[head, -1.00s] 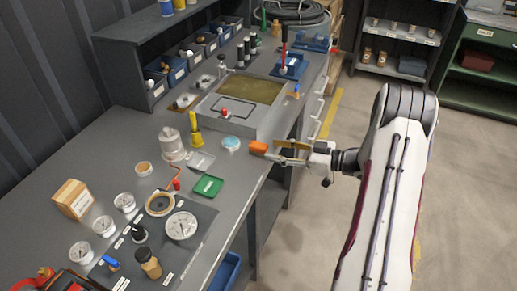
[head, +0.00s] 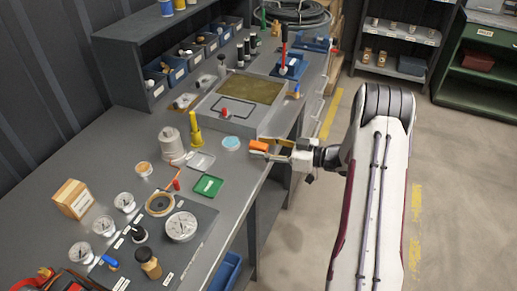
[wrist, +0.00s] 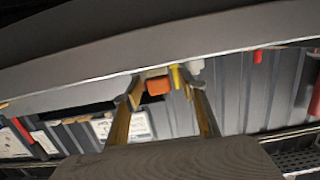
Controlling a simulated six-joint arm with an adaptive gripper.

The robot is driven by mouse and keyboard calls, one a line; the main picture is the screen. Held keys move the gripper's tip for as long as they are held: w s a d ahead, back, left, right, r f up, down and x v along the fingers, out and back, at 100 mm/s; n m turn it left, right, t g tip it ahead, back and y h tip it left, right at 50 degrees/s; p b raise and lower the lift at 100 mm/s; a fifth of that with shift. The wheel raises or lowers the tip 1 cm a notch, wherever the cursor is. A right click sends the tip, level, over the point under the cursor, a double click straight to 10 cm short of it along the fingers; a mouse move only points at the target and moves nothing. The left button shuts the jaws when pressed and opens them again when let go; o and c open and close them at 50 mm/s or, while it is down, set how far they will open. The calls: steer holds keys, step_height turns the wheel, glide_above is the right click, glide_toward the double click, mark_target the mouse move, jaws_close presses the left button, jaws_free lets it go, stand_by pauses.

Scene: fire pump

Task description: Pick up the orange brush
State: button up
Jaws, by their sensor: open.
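The orange brush (head: 258,145) is at the right edge of the grey workbench, beside the blue round dish. Only its orange block shows clearly; the rest is hidden or too small to tell. My gripper (head: 264,151) comes in from the right at about bench-edge height, its fingers open and reaching the brush. In the wrist view, the orange brush (wrist: 158,86) shows ahead between the two spread fingers (wrist: 165,88), closer to the left one. I cannot tell whether a finger touches it.
The grey workbench (head: 110,160) holds a green tray (head: 208,186), a blue round dish (head: 231,143), a yellow post (head: 195,129) and a white cylinder (head: 171,144) near the brush. A raised basin (head: 238,122) stands behind. Open floor lies right of the bench.

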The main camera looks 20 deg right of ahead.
mark_target(263, 146)
steer(key=shift+c, duration=0.4)
jaws_close()
steer(key=shift+r, duration=0.1)
steer(key=shift+r, duration=4.95)
